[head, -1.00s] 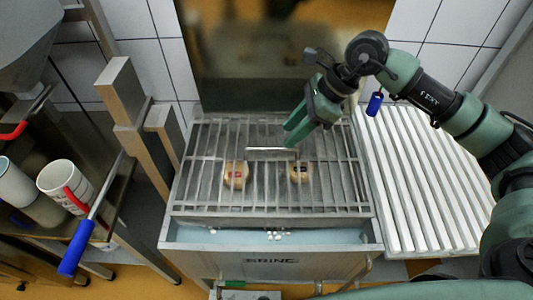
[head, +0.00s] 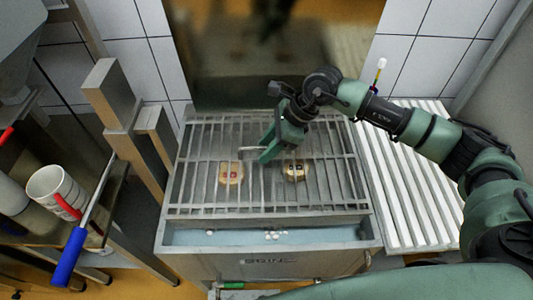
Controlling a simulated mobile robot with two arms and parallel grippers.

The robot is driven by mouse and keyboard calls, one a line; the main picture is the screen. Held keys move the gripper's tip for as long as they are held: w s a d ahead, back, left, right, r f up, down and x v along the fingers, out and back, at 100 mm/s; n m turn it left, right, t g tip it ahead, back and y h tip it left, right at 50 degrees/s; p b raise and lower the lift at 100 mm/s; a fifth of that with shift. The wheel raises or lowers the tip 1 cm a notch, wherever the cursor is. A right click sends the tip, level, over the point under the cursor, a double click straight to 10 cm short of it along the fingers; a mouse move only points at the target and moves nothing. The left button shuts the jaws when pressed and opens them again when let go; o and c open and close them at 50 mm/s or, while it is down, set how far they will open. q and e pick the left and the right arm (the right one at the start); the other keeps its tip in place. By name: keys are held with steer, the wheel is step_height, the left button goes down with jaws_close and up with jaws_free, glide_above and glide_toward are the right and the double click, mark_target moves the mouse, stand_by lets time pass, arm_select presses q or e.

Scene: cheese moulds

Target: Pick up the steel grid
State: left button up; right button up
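The steel grid (head: 205,168) lies flat over the brine tank, with long bars and a raised bar handle (head: 250,150) near its middle. My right gripper (head: 268,156) reaches in from the right, low over the grid at this handle. Its green fingers point down and left and cover the handle's right part. I cannot tell whether they are closed on the handle. My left gripper is out of view.
Two round cheeses with faces show under the bars, a left one (head: 230,174) and a right one (head: 294,171). A white slatted rack (head: 385,180) stands to the right. At left are stacked white cups (head: 55,186) and a blue-handled tool (head: 70,256).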

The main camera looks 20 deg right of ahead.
steer(key=shift+s, duration=0.15)
steer(key=shift+f+b, duration=0.3)
steer(key=shift+b, duration=0.25)
stand_by(0.4)
jaws_close()
stand_by(1.3)
steer(key=shift+w+r, duration=0.15)
steer(key=shift+w, duration=0.05)
